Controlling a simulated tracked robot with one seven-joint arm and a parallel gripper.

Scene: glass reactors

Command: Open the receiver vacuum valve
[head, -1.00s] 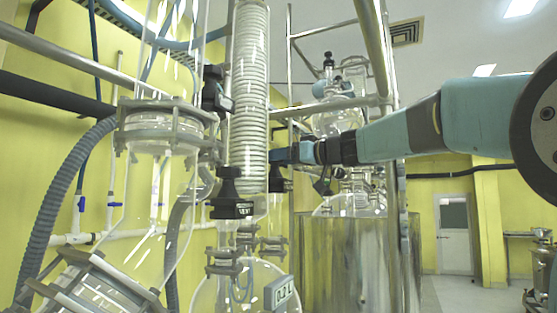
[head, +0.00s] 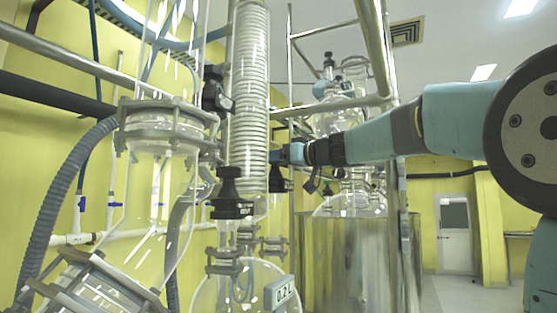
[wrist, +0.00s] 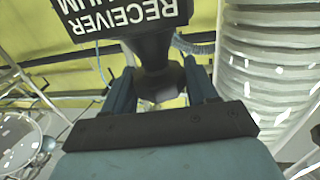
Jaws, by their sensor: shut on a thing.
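In the head view my gripper (head: 282,154) reaches in from the right, just beside the coiled glass condenser. A black valve part (head: 277,180) shows right below its tip. The fingertips are small and partly hidden there, and the knob's turn angle cannot be told.
The coiled condenser (head: 249,100) stands close left of my gripper. Another black valve (head: 230,190) sits above a round flask (head: 238,290) with a 0.2 L tag. A large steel vessel (head: 345,260) and metal frame posts stand beneath and behind my arm.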

